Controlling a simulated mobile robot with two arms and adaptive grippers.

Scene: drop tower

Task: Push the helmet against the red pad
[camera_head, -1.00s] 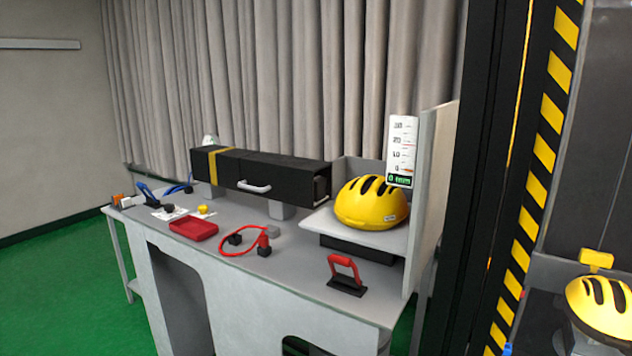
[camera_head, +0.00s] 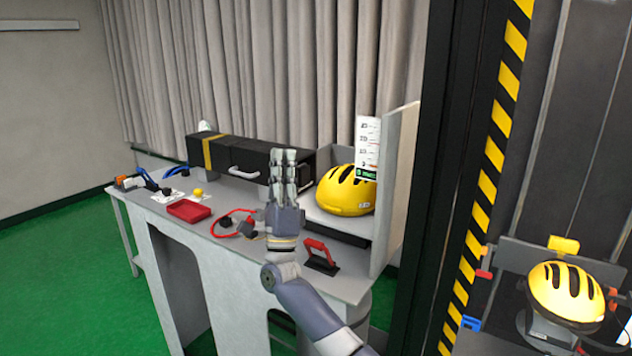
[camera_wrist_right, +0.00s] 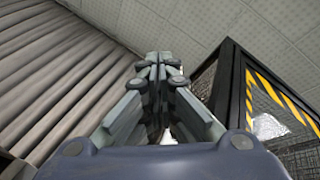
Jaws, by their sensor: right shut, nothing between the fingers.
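The yellow helmet with black vents (camera_head: 346,196) sits on a light platform (camera_head: 338,222) at the right end of the bench. My right gripper (camera_head: 284,153) is shut and empty, fingers pointing up, left of the helmet in the picture. It overlaps the black box and shows apart from the helmet. The right wrist view shows the shut fingers (camera_wrist_right: 161,62) against curtain and ceiling. I cannot make out a red pad at the helmet. My left gripper is not in view.
A long black box (camera_head: 228,153) lies behind my right gripper. A red-handled block (camera_head: 321,254), a red tray (camera_head: 189,210) and a red cable (camera_head: 222,222) lie on the bench. A pale panel (camera_head: 398,190) closes its right end. A second yellow helmet (camera_head: 566,290) stands far right.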

